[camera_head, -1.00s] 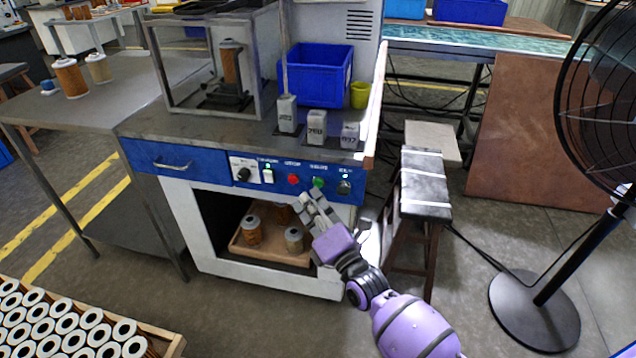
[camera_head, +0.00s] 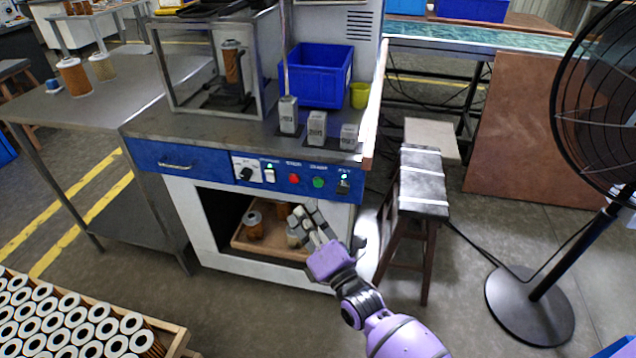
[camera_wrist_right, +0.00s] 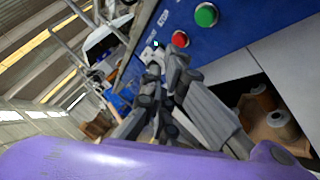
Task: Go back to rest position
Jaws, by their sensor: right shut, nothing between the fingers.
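My right gripper (camera_head: 308,222) is shut and empty. In the head view it is in front of the test bench's lower opening, below the row of buttons. In the right wrist view its grey fingers (camera_wrist_right: 165,85) are close together, with the blue control panel behind them. My left gripper is not in view.
The bench's blue control panel (camera_head: 215,170) has a red button (camera_head: 294,179) and a green button (camera_head: 318,183). A tray (camera_head: 262,247) with several cartridges is in the opening. A stool (camera_head: 424,190) and a fan (camera_head: 535,300) stand to the right. A cartridge crate (camera_head: 172,340) is lower left.

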